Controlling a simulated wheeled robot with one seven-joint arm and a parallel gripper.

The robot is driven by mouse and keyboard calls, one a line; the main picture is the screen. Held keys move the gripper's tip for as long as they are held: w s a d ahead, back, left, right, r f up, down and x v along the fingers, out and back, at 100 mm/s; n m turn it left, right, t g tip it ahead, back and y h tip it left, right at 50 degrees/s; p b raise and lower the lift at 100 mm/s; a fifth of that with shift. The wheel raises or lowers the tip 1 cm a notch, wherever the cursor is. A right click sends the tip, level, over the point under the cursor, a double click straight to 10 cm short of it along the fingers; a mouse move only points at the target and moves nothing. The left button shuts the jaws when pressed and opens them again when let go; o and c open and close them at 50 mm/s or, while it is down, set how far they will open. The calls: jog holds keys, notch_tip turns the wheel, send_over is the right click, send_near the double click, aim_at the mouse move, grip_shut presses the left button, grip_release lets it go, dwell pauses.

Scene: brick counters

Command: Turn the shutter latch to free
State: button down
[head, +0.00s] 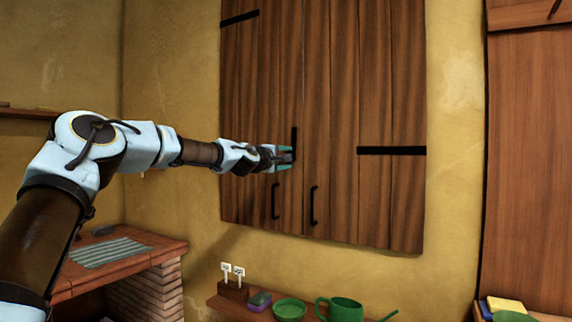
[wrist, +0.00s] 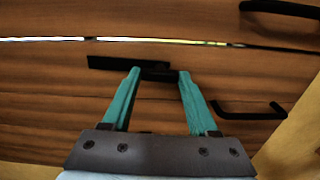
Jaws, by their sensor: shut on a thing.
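The wooden shutter (head: 343,110) is a pair of brown plank leaves on the yellow wall, closed or nearly so. The shutter latch (head: 294,136) is a black bar standing upright beside the seam between the leaves. In the wrist view the latch (wrist: 112,63) lies along the bright seam, to one side of it. My gripper (head: 286,157) reaches in from the left at the bar's lower end. In the wrist view the teal fingers of my gripper (wrist: 157,74) are shut on the latch's dark part, which is partly hidden between the fingertips.
Two black pull handles, left (head: 275,201) and right (head: 313,205), sit just below the latch. Black hinge straps (head: 391,150) cross the leaves. A low shelf below holds a green watering can (head: 341,308) and a green bowl (head: 289,309). A brick counter (head: 150,258) stands lower left.

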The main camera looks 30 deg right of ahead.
jog(key=shift+n, duration=0.4)
jog(key=shift+c, duration=0.8)
grip_release()
jog(key=b+v, duration=0.5)
jog(key=v, duration=0.6)
jog(key=shift+d, duration=0.1)
